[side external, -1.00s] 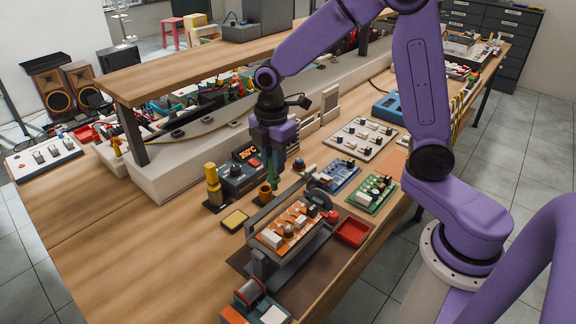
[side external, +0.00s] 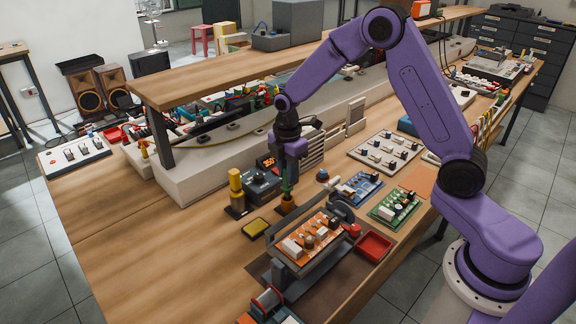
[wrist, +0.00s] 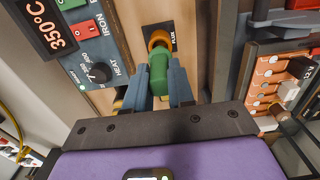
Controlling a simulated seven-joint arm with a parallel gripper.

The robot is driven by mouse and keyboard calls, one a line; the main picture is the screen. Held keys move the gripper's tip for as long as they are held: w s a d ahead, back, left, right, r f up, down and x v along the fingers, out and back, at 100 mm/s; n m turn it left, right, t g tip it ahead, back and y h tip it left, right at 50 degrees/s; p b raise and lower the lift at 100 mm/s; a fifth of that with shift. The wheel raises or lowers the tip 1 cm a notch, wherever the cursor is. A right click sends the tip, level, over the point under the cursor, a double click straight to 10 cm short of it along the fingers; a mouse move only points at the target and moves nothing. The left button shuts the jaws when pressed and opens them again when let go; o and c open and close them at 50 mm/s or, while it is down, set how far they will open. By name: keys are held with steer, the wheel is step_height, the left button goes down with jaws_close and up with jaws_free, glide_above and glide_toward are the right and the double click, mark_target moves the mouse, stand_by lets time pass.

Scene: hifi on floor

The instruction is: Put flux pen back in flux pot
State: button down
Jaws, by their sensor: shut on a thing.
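The green flux pen (wrist: 158,72) is upright between the two fingers of my gripper (wrist: 159,85), which are shut on it. The amber flux pot (side external: 288,204) stands on the bench beside the soldering station. In the side view my gripper (side external: 287,178) is directly above the pot, with the pen pointing down at its mouth.
The soldering station (side external: 262,183) with its red 350°C display is close behind the pot. A yellow-handled holder (side external: 236,190) stands to its left, with a yellow sponge tray (side external: 255,228) in front. A clamped orange circuit board (side external: 312,238) is in front right.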

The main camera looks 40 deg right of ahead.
steer(key=shift+f, duration=1.45)
steer(key=shift+c, duration=1.6)
jaws_free()
steer(key=shift+r, duration=0.1)
steer(key=shift+r, duration=3.4)
